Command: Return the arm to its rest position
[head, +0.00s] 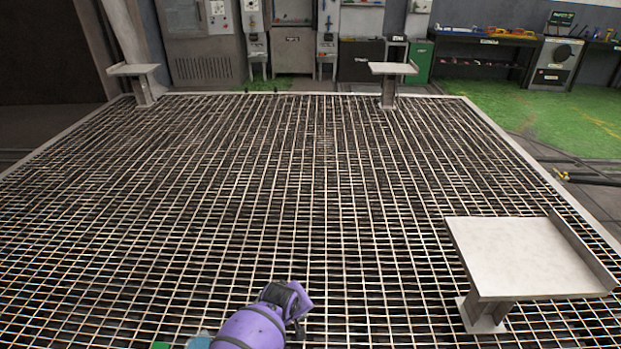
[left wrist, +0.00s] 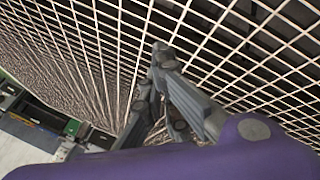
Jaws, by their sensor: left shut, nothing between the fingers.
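My left arm shows as a purple link with a dark end at the bottom middle of the head view, above the metal grid floor (head: 300,190). In the left wrist view my left gripper (left wrist: 158,62) has its dark grey fingers shut, with nothing held. It is over the same grid (left wrist: 110,40), and I see it touching nothing. In the head view the gripper's fingers cannot be made out clearly. My right gripper is in neither view.
A pale pedestal table (head: 520,258) with a raised edge stands close at the right. Two smaller pedestals stand at the grid's far edge, one at the back left (head: 134,69) and one at the back middle (head: 393,68). The grid's middle is clear. Cabinets and a workbench line the back.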

